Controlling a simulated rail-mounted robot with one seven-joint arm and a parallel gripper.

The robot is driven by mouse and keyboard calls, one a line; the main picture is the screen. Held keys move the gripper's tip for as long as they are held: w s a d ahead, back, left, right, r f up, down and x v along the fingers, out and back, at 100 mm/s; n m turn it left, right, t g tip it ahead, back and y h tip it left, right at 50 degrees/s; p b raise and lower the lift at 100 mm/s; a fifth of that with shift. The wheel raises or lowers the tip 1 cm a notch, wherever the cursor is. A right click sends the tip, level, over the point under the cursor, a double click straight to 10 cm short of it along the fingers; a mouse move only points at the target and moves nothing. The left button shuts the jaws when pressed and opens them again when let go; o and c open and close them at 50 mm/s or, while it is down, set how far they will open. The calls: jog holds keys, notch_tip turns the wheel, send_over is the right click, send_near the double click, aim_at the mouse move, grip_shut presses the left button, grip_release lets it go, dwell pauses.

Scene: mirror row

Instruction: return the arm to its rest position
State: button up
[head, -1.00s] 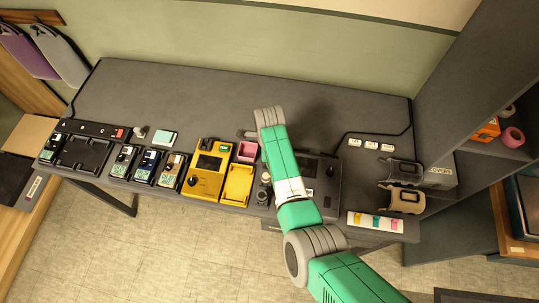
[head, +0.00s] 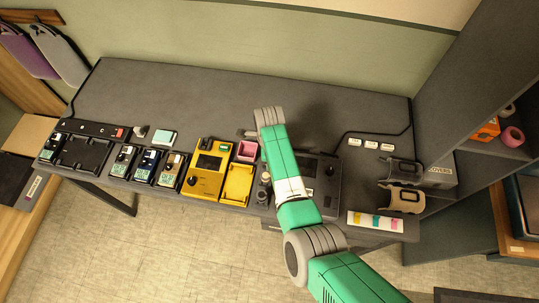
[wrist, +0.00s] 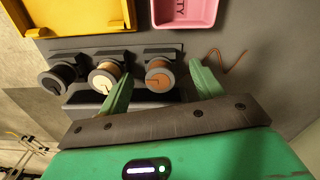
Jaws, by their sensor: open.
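My arm (head: 290,185) reaches from the bottom right of the head view up over the dark bench (head: 190,95), bending near the bench's middle. My gripper is hidden behind the arm in the head view. In the wrist view my gripper (wrist: 160,84) shows two green fingers spread apart, with nothing held between them. Beyond the fingers a dark rack holds three spools: a dark one (wrist: 58,79), a pale one (wrist: 104,77) and a copper-brown one (wrist: 160,78). I cannot tell the fingers' height above the rack.
A yellow device (head: 207,172), a yellow tray (head: 237,185) and a pink tray (head: 247,151) lie left of the arm. Small devices line the bench's front left. The bench's back left is clear.

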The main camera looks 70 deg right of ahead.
jog(key=n+p, duration=0.1)
jog(key=n, duration=0.4)
jog(key=shift+n, duration=0.4)
jog(key=n, duration=0.8)
jog(key=shift+n+p, duration=0.3)
jog(key=shift+n, duration=0.1)
jog(key=n, duration=0.3)
jog(key=shift+n, duration=0.4)
jog(key=c, duration=1)
